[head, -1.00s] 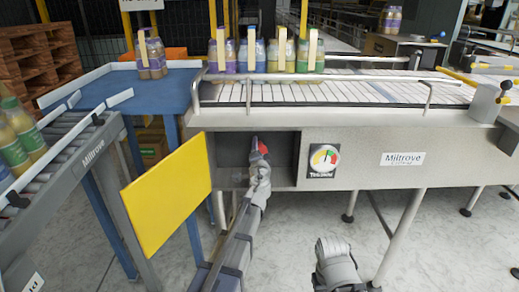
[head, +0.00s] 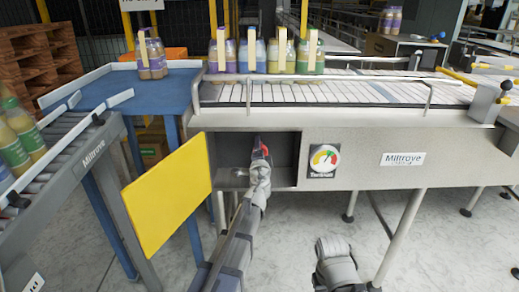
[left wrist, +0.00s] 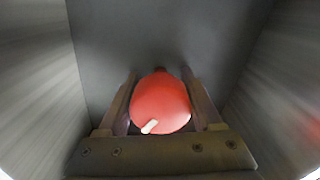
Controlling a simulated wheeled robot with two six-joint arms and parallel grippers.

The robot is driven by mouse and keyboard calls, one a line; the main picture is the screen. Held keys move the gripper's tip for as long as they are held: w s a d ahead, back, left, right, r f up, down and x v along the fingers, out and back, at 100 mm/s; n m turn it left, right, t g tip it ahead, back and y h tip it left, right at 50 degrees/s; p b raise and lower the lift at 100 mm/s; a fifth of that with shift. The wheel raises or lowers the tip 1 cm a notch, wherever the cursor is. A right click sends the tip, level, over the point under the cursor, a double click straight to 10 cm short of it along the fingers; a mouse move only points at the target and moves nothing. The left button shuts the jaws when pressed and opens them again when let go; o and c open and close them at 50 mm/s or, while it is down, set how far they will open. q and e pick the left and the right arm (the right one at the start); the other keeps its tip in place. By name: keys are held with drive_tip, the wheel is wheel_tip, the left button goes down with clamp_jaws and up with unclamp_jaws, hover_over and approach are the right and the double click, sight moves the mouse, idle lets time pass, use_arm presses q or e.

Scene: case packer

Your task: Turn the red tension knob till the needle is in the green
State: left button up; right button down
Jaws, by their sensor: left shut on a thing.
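The red tension knob (left wrist: 160,103) sits in the recessed box under the conveyor, and a white mark shows on its lower left. My left gripper (left wrist: 160,110) is shut on it, one finger on each side. In the head view my left gripper (head: 261,160) reaches into the box, and only a bit of red shows past it. The round tension gauge (head: 324,158) is on the panel right of the box. It has coloured zones with green among them; the needle is too small to read surely.
A yellow door (head: 168,195) hangs open left of the box (head: 285,150). Above runs the conveyor (head: 330,92) with several bottle packs behind its rail. A blue table (head: 165,90) and a roller conveyor (head: 75,145) with bottles stand to the left.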

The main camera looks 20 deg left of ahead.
use_arm(q)
drive_tip(key=o, duration=1.3)
drive_tip(key=v, duration=0.7)
drive_tip(key=shift+s+d, duration=0.15)
drive_tip(key=shift+s, duration=0.25)
